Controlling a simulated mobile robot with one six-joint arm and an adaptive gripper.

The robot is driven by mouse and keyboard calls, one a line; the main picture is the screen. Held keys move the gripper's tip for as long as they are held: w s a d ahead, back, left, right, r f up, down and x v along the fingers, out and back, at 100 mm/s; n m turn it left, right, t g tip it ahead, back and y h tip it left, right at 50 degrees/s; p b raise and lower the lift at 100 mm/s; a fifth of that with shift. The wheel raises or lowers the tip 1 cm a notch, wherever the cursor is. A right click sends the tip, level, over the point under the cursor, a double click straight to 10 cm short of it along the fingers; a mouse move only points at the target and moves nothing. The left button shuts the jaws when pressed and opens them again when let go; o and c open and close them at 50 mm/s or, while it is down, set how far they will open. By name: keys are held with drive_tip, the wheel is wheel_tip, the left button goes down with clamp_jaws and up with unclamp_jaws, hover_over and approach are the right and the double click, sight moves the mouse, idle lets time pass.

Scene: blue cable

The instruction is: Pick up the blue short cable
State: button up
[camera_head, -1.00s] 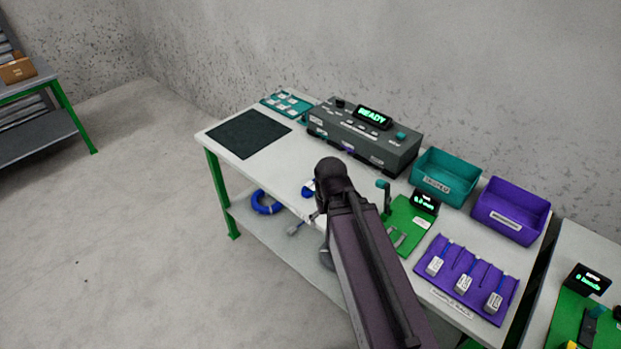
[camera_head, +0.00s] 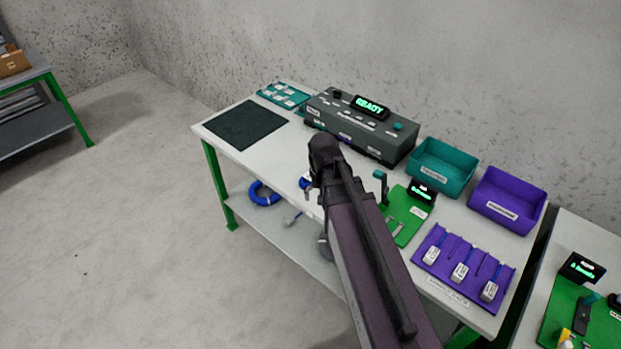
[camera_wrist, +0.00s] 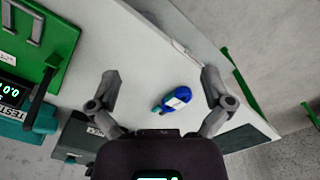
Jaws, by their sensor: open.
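The blue short cable (camera_wrist: 178,99) lies on the white table (camera_wrist: 135,50) as a small bundle with a white label and a teal end. In the wrist view it sits between the two fingers of my gripper (camera_wrist: 161,78), nearer the right finger, with no finger visibly touching it. My gripper is open and empty, with its fingers spread wide. In the head view only a small blue part of the cable (camera_head: 304,183) shows beside the dark wrist, which hides the rest.
A grey tester (camera_head: 360,127) reading READY stands behind. Teal (camera_head: 441,168) and purple (camera_head: 507,200) bins, a green fixture (camera_head: 405,218) and a purple cable holder (camera_head: 465,265) lie right. A black mat (camera_head: 247,125) lies left. A blue coil (camera_head: 262,194) rests on the lower shelf.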

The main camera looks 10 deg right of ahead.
drive_tip(key=w+d+r+m+p, duration=0.1)
drive_tip(key=w+m, duration=0.7)
drive_tip(key=w, duration=1.3)
drive_tip(key=shift+d+m, duration=0.25)
drive_tip(key=shift+m, duration=0.05)
wheel_tip(320, 180, down, 8)
drive_tip(key=b, duration=0.8)
drive_tip(key=shift+f+b, duration=0.2)
drive_tip(key=shift+b, duration=0.1)
drive_tip(key=shift+f, duration=0.15)
drive_tip(key=shift+w+f+b, duration=0.1)
drive_tip(key=shift+f+b, duration=2.35)
drive_tip(key=shift+b, duration=0.15)
drive_tip(key=c, duration=1.3)
